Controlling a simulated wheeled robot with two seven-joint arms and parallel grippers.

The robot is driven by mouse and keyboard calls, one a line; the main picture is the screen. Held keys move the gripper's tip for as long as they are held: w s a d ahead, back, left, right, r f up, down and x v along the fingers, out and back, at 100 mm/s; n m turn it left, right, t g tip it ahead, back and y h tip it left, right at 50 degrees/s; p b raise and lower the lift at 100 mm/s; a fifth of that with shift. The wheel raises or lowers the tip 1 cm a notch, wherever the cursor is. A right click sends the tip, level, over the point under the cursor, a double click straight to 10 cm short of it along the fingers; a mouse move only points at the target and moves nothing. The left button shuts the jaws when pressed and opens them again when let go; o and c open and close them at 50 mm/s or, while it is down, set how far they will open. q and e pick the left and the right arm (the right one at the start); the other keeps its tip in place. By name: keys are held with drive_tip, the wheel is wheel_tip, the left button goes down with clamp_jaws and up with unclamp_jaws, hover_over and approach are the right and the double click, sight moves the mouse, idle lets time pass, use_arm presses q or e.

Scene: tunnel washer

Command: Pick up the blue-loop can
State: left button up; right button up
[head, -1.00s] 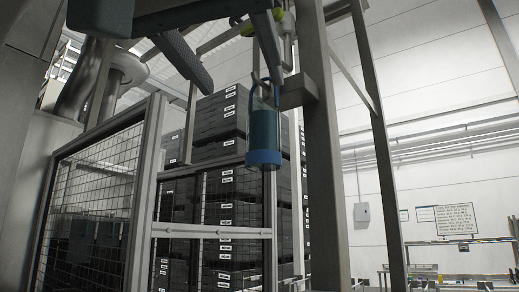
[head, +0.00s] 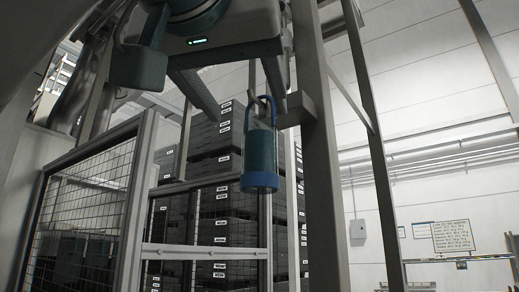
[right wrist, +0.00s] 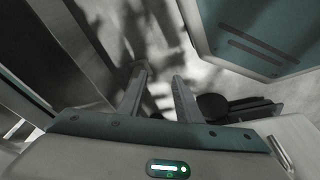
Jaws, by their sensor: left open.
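The blue-loop can (head: 262,150) is a dark teal cylinder with a bright blue base band and a blue loop on top. It hangs upright by its loop from a small hook beside a grey post in the head view. My left gripper (head: 246,107) comes from above, open, its two long fingers pointing down and away. In the picture its fingertips lie on either side of the loop and the can's top; the depth between them is hard to tell. My right gripper (right wrist: 160,76) shows in the right wrist view, fingers apart with nothing between them.
A grey post (head: 318,150) with a bracket (head: 297,108) stands just right of the can. Stacked black crates (head: 210,215) stand behind it. A wire mesh fence (head: 90,200) is at the left. A white wall with a sign (head: 453,236) is at the right.

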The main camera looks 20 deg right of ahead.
sight(256, 125)
use_arm(q)
drive_tip(key=p+x, duration=0.2)
drive_tip(key=x, duration=0.6)
drive_tip(key=shift+w, duration=0.15)
drive_tip(key=shift+w+d, duration=0.1)
use_arm(e)
wheel_tip(256, 125, down, 7)
drive_tip(key=s, duration=0.1)
drive_tip(key=shift+d, duration=0.3)
use_arm(q)
drive_tip(key=shift+w+d, duration=0.1)
drive_tip(key=shift+w, duration=0.05)
use_arm(e)
drive_tip(key=shift+s, duration=0.1)
use_arm(q)
drive_tip(key=shift+p+x, duration=1.1)
drive_tip(key=shift+x, duration=0.65)
drive_tip(key=shift+w+d+f, duration=0.1)
drive_tip(key=shift+w+d, duration=0.25)
drive_tip(key=shift+w, duration=0.25)
use_arm(e)
drive_tip(key=shift+s+f, duration=0.2)
drive_tip(key=shift+f, duration=0.55)
drive_tip(key=shift+s+f, duration=0.15)
drive_tip(key=shift+f, duration=0.6)
use_arm(q)
drive_tip(key=c, duration=1.2)
drive_tip(key=shift+c, duration=0.2)
